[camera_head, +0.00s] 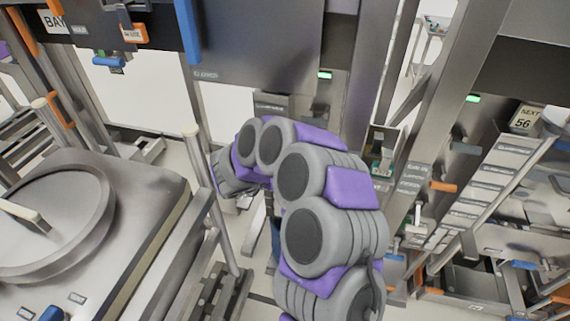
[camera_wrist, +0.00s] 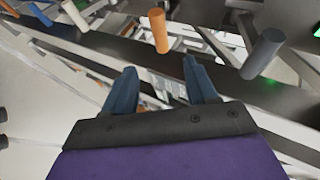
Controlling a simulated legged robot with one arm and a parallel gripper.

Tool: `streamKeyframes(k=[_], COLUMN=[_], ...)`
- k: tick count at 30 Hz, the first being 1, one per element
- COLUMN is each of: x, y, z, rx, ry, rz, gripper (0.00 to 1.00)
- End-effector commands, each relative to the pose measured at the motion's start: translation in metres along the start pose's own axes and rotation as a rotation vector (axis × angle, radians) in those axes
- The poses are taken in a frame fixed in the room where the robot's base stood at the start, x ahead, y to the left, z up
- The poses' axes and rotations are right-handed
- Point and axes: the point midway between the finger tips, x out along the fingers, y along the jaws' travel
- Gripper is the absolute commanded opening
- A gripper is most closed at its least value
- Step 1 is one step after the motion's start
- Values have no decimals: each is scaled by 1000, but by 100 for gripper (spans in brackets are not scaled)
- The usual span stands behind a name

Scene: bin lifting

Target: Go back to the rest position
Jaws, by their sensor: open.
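My gripper (camera_wrist: 160,85) shows in the wrist view with its two dark blue fingers apart and nothing between them. In the head view my purple and grey arm is folded up in the middle of the picture, and the gripper end is mostly hidden behind its links. No bin can be made out for certain in either view.
A large grey machine with a round lid (camera_head: 60,215) stands at the left. A rack with orange and blue handles (camera_head: 480,190) stands at the right. In the wrist view an orange cylinder (camera_wrist: 158,30) and a grey cylinder (camera_wrist: 263,53) lie beyond the fingers.

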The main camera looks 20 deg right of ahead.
Motion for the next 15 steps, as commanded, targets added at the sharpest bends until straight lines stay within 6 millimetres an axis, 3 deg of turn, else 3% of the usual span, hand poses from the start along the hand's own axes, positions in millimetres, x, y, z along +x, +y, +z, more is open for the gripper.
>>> streamKeyframes(k=[8,11,15], x=[-2,-12,-48], y=[-3,-12,-35], z=[5,25,68], rx=[-3,-18,-91], ry=[-29,-138,-415], rz=[-1,-4,-30], gripper=[57,57,57])
